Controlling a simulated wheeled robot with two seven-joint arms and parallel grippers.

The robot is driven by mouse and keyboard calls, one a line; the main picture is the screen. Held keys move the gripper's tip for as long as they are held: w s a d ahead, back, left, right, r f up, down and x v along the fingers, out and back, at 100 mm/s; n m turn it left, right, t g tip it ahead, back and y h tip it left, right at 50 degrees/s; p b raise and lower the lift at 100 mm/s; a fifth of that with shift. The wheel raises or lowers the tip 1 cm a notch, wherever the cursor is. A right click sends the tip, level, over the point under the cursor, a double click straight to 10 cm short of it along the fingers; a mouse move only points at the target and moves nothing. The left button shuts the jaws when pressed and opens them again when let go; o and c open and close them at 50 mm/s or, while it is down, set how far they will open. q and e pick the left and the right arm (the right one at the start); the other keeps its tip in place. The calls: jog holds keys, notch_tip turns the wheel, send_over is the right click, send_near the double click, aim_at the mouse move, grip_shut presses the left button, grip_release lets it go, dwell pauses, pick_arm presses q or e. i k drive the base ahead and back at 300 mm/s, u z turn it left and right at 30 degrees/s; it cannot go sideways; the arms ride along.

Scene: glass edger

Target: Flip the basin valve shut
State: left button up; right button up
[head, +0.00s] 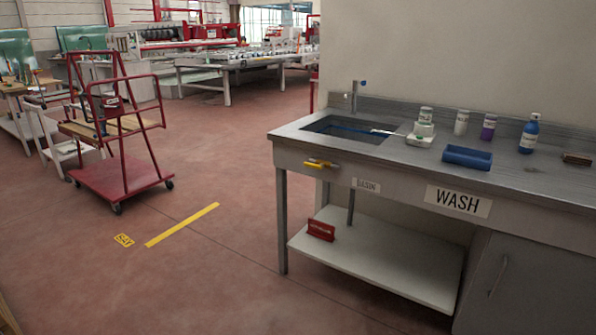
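The basin (345,130) is sunk into the left end of the grey wash bench (520,180), with a metal tap (354,97) behind it. The lever lies roughly level along the front face. Whether this means open or shut I cannot tell. Neither of my grippers is in view.
Bottles (529,134) and a blue roll (467,157) stand on the bench. A red block (321,229) is on the lower shelf (375,262). A red cart (118,165) stands at left. The floor before the basin is clear.

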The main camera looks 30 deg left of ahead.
aim_at(319, 166)
jog(key=u, duration=0.8)
jog(key=i, duration=2.25)
jog(key=z, duration=0.2)
